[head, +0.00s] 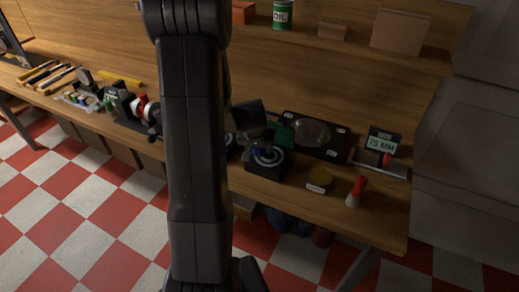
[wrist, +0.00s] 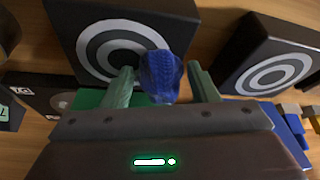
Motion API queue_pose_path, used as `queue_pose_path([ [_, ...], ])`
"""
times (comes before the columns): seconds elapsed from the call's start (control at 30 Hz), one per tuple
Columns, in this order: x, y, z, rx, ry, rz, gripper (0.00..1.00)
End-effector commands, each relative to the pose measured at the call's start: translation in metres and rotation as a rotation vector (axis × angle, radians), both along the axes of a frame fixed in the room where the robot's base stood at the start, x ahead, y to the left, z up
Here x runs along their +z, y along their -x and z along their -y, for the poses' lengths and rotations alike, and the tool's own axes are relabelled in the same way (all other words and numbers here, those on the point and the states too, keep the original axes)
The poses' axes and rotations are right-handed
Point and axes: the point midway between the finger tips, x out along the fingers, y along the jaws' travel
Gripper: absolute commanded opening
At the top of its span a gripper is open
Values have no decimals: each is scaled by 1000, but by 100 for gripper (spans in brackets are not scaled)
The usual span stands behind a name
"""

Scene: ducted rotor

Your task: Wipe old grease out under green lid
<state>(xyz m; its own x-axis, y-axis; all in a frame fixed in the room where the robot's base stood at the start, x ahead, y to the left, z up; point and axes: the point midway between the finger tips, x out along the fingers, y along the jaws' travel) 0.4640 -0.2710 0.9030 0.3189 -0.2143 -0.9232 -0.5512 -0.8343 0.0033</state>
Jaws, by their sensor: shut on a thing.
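My gripper (wrist: 162,84) is shut on a bunched blue cloth (wrist: 160,74), which sticks out between its pale green fingers. In the wrist view the cloth overlaps the lower right of a black block (wrist: 66,24) with white and grey rings on its face. I cannot tell whether it touches the rings. A green panel, likely the green lid (wrist: 88,98), shows beside this block, partly hidden by my gripper. In the head view the green lid (head: 284,135) stands up behind the ringed block (head: 262,173), and the cloth (head: 257,151) is over that block. Grease cannot be made out.
A second ringed block (wrist: 285,40) with a blue panel (wrist: 248,106) is close by. The front right bench corner is clear.

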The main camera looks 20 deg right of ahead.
Motion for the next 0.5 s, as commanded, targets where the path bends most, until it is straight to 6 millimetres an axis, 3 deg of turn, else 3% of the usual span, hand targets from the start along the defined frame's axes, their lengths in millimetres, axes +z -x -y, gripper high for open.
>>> queue_pose_path([
  [0.17,30,-3,-3,4,-3,7,24],
  [0.5,57,-6,-6,6,-3,3,24],
])
